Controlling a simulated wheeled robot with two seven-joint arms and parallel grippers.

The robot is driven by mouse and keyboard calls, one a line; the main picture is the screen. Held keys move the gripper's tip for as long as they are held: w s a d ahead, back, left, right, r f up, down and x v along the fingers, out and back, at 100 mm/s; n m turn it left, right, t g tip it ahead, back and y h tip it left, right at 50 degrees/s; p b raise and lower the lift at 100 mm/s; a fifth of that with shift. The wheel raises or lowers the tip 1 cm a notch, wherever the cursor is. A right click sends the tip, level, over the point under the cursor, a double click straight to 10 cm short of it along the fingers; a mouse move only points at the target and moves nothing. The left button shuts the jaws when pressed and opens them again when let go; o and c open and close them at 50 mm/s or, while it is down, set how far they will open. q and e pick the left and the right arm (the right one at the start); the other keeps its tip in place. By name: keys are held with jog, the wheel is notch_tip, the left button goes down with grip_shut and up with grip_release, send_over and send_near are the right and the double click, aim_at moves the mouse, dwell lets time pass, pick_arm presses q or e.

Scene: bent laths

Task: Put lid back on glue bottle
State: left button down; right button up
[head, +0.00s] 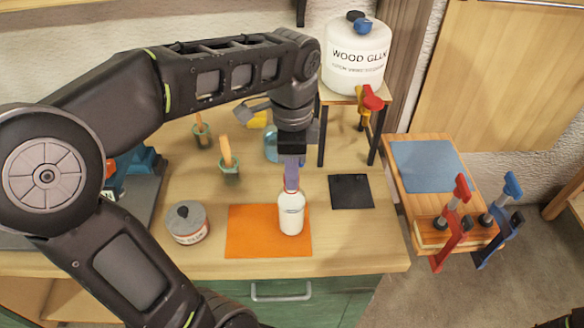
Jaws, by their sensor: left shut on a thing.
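The white glue bottle (291,216) stands upright on an orange mat (246,238) near the front of the workbench. My left gripper (292,181) points straight down right over the bottle's neck. My right gripper is not in view.
A grey-lidded glue tin (187,223) stands left of the mat. A black square (350,191) lies bare to the right. Behind, a small stand holds a large wood glue jug (355,62). Brush pots (229,171) stand at back left. Clamps (453,220) grip a side board.

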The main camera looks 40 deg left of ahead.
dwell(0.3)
pick_arm(q)
jog(key=c, duration=1)
grip_release()
jog(key=o, duration=0.4)
jog(key=shift+o, duration=0.2)
jog(key=shift+r+p, duration=2.9)
jog(key=shift+r, duration=0.6)
